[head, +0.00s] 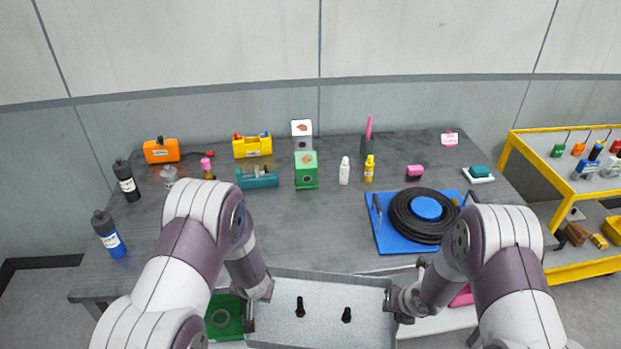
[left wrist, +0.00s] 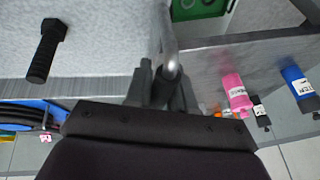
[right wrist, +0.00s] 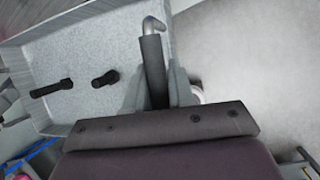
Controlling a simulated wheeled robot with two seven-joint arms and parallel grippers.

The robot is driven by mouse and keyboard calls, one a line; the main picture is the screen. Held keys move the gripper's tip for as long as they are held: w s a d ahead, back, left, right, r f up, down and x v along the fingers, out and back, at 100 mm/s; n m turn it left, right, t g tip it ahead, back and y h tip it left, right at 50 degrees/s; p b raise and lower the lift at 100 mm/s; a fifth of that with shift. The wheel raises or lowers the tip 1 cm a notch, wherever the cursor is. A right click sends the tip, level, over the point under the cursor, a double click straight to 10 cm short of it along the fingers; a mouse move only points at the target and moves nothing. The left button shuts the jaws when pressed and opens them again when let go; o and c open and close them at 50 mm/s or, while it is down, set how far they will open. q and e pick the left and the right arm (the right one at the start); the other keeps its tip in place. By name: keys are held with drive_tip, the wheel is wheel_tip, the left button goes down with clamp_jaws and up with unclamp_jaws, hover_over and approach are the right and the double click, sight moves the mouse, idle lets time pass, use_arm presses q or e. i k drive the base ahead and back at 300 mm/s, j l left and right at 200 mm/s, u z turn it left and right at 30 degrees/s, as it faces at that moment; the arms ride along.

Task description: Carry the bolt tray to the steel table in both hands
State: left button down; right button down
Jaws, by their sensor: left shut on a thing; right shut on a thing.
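The grey bolt tray (head: 323,318) is at the bottom middle of the head view, in front of the steel table (head: 310,229). Two dark bolts lie in it, one on the left (head: 300,306) and one on the right (head: 346,315). My left gripper (head: 258,300) is shut on the tray's left handle, which shows as a metal bar between the fingers in the left wrist view (left wrist: 168,80). My right gripper (head: 398,302) is shut on the right handle, seen in the right wrist view (right wrist: 152,75). The tray's near edge is cut off by the head view.
The table bears a blue board with a coiled black hose (head: 385,229) at the right. Small bottles, boxes and tools stand along its back. Two dark bottles (head: 109,232) stand at the left. The table's front middle is clear. A yellow shelf cart (head: 555,192) stands at right.

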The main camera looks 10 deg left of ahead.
sight(290, 239)
drive_tip(key=i+j, duration=0.35)
drive_tip(key=i, duration=0.15)
drive_tip(key=i+j, duration=0.35)
drive_tip(key=i, duration=0.15)
